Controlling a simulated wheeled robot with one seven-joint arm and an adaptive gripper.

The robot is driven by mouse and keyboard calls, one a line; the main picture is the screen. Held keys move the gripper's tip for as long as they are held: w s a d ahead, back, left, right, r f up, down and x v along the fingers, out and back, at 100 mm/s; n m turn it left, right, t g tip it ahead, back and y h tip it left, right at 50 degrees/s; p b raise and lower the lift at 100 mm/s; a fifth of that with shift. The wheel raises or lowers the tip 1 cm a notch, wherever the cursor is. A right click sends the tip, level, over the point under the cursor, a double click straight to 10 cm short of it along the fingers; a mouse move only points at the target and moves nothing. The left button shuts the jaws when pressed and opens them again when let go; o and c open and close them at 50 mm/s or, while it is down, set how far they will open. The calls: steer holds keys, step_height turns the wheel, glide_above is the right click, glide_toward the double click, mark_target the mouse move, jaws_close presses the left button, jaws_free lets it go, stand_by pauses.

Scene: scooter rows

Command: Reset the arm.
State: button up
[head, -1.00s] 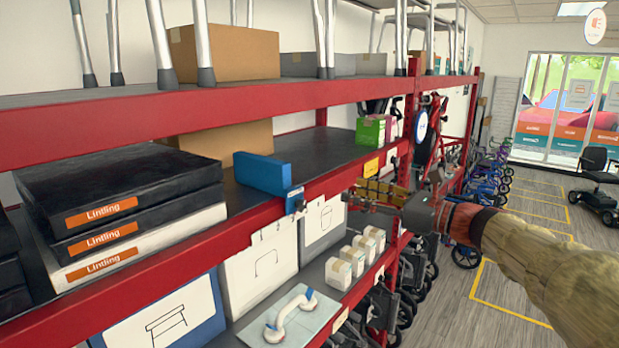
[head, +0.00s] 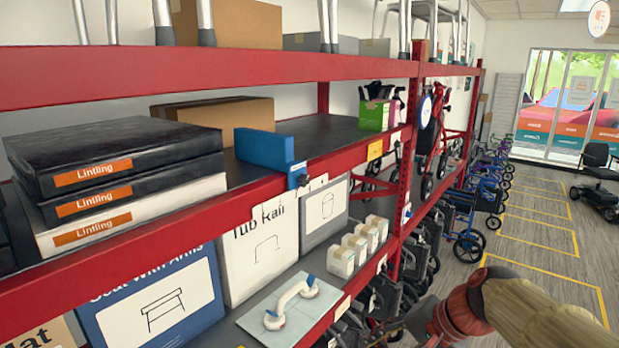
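My arm, with its tan sleeve and red wrist band, comes in from the lower right. Its dark wrist end is at the bottom edge, in front of the lower shelf and the walkers. The gripper's fingers do not show; they are below the frame or hidden. No held object shows.
A red-edged shelf rack (head: 200,236) fills the left and middle. It bears Lintling boxes (head: 110,155), a blue block (head: 264,149) at the shelf edge, a Tub Rail box (head: 258,255) and small white boxes (head: 341,262). The floor aisle (head: 525,235) on the right is open.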

steer(key=s+d+f+n+h+b, duration=0.2)
steer(key=s+f+n+b, duration=0.2)
steer(key=s+f+b, duration=0.4)
steer(key=s+d+f+n+t+h+b, duration=0.1)
steer(key=s+d+f+n+h+b, duration=0.1)
steer(key=s+f+b, duration=0.6)
step_height(320, 180, down, 5)
steer(key=n+h+b, duration=0.1)
steer(key=n+b, duration=0.1)
steer(key=b, duration=0.1)
steer(key=shift+f+n, duration=0.2)
steer(key=shift+n, duration=0.1)
steer(key=shift+d+r, duration=0.1)
stand_by(0.8)
